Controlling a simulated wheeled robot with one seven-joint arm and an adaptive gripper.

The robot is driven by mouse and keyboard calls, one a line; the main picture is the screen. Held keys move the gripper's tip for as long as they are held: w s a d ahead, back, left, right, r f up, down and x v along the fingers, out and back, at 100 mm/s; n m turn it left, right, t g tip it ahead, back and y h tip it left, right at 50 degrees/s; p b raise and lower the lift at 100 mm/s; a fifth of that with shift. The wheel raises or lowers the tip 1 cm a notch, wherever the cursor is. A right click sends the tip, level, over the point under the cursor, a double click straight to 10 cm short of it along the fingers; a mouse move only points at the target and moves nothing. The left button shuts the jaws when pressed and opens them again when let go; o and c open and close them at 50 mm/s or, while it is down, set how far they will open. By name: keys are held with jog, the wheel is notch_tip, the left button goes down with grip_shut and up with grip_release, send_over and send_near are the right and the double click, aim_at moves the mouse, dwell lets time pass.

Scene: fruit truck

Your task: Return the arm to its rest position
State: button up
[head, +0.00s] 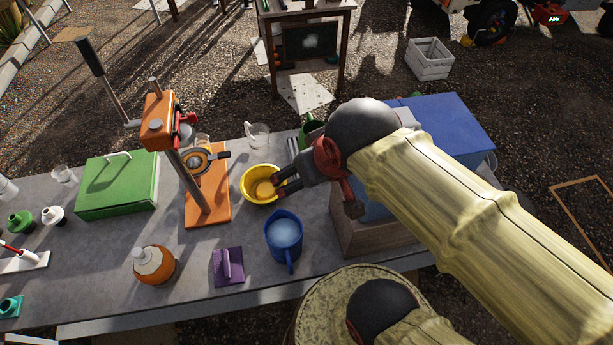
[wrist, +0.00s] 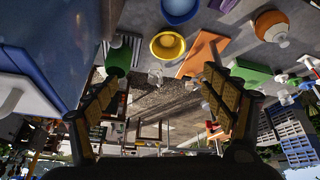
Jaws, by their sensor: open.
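My arm reaches in from the right in the head view, in a yellowish sleeve. My gripper (head: 281,183) is over the counter, with its fingertips by the right rim of a yellow bowl (head: 250,192). In the wrist view my gripper (wrist: 160,92) has its two fingers wide apart with nothing between them. The yellow bowl (wrist: 167,46) shows there above the gap. I cannot tell from the head view whether the fingertips touch the bowl. The part of the counter under my wrist is hidden.
The grey counter (head: 105,245) holds an orange press (head: 160,122), a green box (head: 115,186), a blue jug (head: 284,236), a purple tool (head: 228,266) and an orange round bottle (head: 154,265). A blue cooler (head: 445,125) stands behind my forearm. A round stool (head: 325,310) is in front.

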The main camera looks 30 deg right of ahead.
jog(key=shift+s+a+r+y, duration=0.1)
jog(key=shift+s+a+y, duration=0.2)
jog(key=shift+s+a, duration=0.35)
